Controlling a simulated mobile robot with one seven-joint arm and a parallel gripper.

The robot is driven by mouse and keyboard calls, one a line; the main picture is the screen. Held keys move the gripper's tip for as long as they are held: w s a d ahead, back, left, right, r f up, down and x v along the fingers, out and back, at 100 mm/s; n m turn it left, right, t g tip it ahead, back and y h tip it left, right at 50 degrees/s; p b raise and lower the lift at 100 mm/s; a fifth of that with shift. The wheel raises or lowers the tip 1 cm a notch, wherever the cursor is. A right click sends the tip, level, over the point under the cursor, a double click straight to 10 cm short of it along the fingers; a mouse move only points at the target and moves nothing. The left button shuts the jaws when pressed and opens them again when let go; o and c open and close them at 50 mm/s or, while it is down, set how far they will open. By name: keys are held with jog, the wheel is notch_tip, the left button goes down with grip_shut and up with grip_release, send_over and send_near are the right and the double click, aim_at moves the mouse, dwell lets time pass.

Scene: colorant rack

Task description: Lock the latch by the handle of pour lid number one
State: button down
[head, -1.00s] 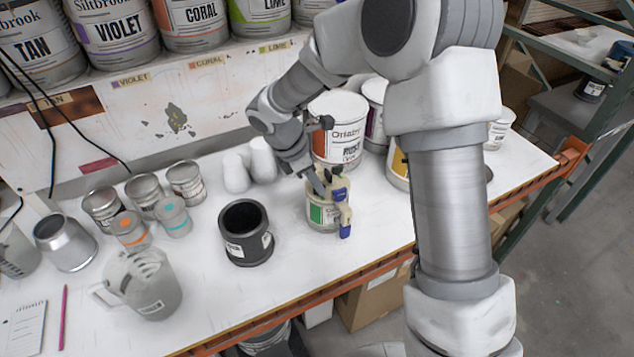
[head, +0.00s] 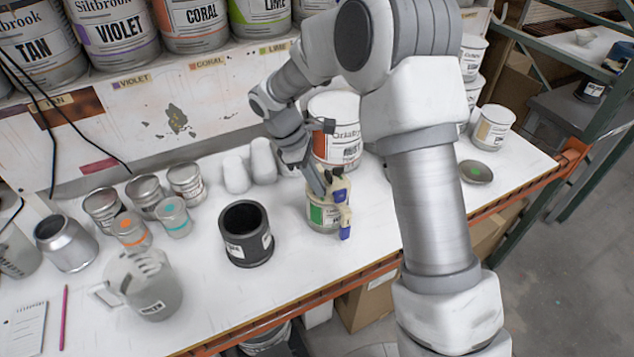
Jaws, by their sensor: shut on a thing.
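The pour lid (head: 341,193) is cream-coloured with blue parts, and sits on top of a small can with a green label (head: 320,214) on the white bench. A blue piece of it hangs down the can's right front side. My gripper (head: 324,188) is at the top of the lid, pointing down, and is shut on a part of it. The fingers hide most of what they hold, so I cannot tell whether the latch is locked. No number is readable on the lid.
A black open pot (head: 246,234) stands left of the can. A large Rust can (head: 335,130) stands close behind. Several small tins and a clear jug (head: 155,286) stand further left. The bench front edge (head: 290,318) is near. Bench right of the can is partly hidden by my arm.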

jog(key=m, duration=0.2)
jog(key=m+g, duration=0.1)
jog(key=m, duration=0.1)
jog(key=shift+w+m+g+y, duration=0.1)
jog(key=shift+m+g+y, duration=0.2)
jog(key=shift+y, duration=0.1)
jog(key=shift+d+m+g+y, duration=0.15)
jog(key=shift+m+g+y, duration=0.35)
jog(key=shift+m, duration=1.4)
jog(key=c, duration=0.9)
grip_release()
jog(key=shift+c, duration=0.2)
jog(key=shift+w, duration=0.1)
jog(key=v, duration=1.7)
jog(key=shift+r, duration=0.2)
